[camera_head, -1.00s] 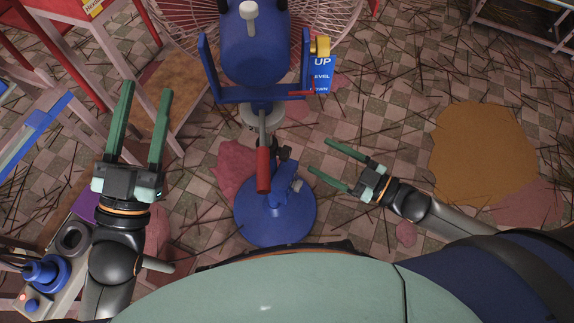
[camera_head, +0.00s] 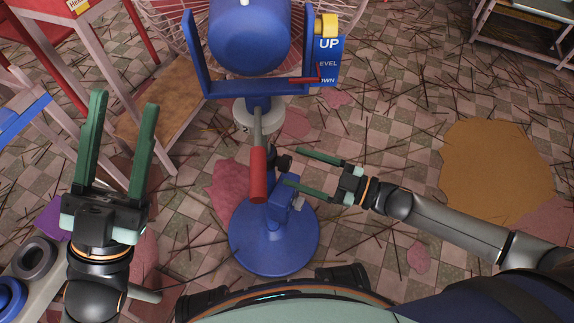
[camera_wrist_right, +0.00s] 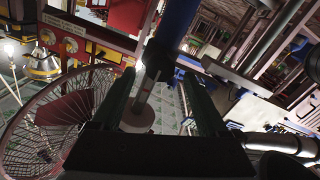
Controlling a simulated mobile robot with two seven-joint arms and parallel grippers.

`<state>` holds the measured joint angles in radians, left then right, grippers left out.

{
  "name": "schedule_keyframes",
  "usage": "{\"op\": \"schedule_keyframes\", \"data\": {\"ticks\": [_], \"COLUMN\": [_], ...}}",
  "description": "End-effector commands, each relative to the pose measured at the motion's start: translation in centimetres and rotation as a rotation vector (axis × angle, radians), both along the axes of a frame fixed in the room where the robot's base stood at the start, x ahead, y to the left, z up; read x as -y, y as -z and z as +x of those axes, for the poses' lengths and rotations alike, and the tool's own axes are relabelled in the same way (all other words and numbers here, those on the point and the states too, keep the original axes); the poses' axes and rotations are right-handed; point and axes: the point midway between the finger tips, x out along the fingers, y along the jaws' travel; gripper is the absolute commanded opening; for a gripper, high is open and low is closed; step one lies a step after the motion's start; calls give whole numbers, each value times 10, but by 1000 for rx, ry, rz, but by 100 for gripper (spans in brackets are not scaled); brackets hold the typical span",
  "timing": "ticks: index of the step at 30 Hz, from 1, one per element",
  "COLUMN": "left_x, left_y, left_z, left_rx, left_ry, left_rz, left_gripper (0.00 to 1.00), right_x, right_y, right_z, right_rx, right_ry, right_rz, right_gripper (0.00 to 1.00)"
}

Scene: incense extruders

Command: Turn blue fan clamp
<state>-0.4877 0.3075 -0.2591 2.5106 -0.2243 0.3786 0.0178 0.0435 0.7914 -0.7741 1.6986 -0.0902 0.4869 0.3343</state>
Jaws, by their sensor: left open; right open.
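The blue fan (camera_head: 250,38) stands on a post with a round blue base (camera_head: 260,246). I cannot tell which of these is the clamp. My right gripper (camera_head: 293,168) is open, its fingertips just right of the knob, with no clear contact. In the right wrist view a blue post (camera_wrist_right: 174,30) shows beyond and between the open fingers (camera_wrist_right: 165,95). My left gripper (camera_head: 124,102) is open and empty, well left of the fan.
A wooden-shelved stand (camera_head: 150,110) is behind my left gripper. A red table (camera_head: 50,25) is at upper left.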

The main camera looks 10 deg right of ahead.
Motion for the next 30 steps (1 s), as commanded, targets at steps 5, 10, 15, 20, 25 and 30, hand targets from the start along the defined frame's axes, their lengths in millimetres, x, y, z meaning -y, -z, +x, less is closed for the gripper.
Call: {"op": "schedule_keyframes", "data": {"ticks": [5, 10, 15, 20, 25, 30], "left_x": [1, 2, 2, 2, 2, 2], "left_y": [11, 13, 13, 13, 13, 13], "left_z": [1, 1, 1, 1, 1, 1], "left_rx": [-4, -4, -4, -4, -4, -5], "left_ry": [-3, -5, -5, -5, -4, -3], "left_rz": [6, 11, 11, 11, 10, 10], "left_gripper": [50, 50, 50, 50, 50, 50], "right_x": [-22, -30, -30, -30, -30, -30], "right_y": [1, 0, 0, 0, 0, 0], "right_z": [14, 20, 20, 20, 20, 20], "right_rx": [1, 0, -1, -1, -1, -1], "right_ry": [-1, 0, 0, 0, 0, 0], "right_rz": [2, 0, 0, 0, 0, 0], "right_gripper": [78, 78, 78, 71, 52, 32]}}
